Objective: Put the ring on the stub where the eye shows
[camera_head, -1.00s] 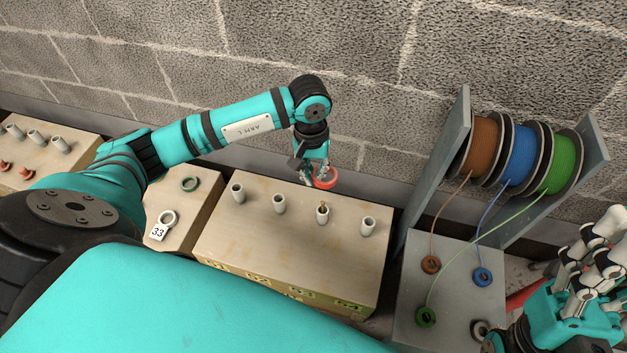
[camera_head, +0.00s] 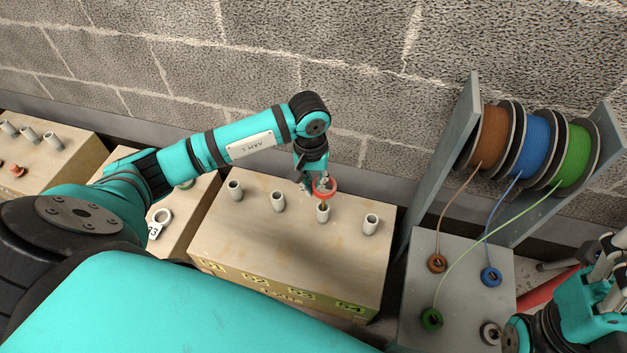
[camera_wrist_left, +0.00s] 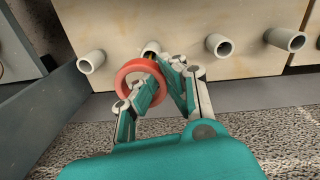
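A red-orange ring (camera_head: 334,188) is held in my left gripper (camera_head: 317,187), just behind and above the third stub from the left (camera_head: 323,213) in the head view. A small brownish piece shows at that stub's top. The other pale stubs on the wooden block are bare. In the left wrist view the ring (camera_wrist_left: 121,82) hangs at the tips of my left gripper (camera_wrist_left: 163,66), in front of a stub (camera_wrist_left: 151,47) that it partly hides. The ring looks tilted and apart from the stub. My right gripper (camera_head: 606,262) is at the right edge, partly cut off.
The wooden block (camera_head: 230,225) carries numbered labels on its front. To the right, a grey stand (camera_head: 460,270) holds brown, blue and green reels with rings at the wire ends. More blocks stand to the left. A block wall rises close behind.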

